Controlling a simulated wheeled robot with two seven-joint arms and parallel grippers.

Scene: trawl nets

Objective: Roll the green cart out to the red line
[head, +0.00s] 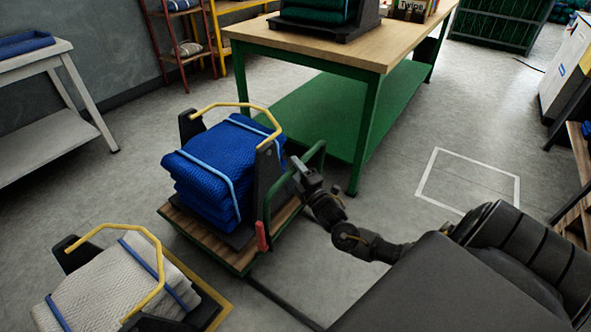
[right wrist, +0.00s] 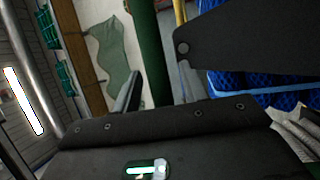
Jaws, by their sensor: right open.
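The green cart (head: 240,262) stands on the floor left of centre in the head view, with a wooden deck and a green push handle (head: 318,152) on its right side. It carries a dark cradle with a stack of folded blue netting (head: 205,175) under a yellow bar. A red lever (head: 261,236) shows at its near right corner. My right gripper (head: 301,172) is open at the handle. In the right wrist view a green bar (right wrist: 150,45) runs down between the fingers (right wrist: 158,88); contact cannot be told. I see no red line. My left gripper is out of view.
A second cart with pale netting (head: 115,285) stands close at the lower left. A workbench with a green shelf (head: 340,110) stands just behind the green cart. A white square (head: 467,182) marks open floor at right. A grey table (head: 40,65) is at far left.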

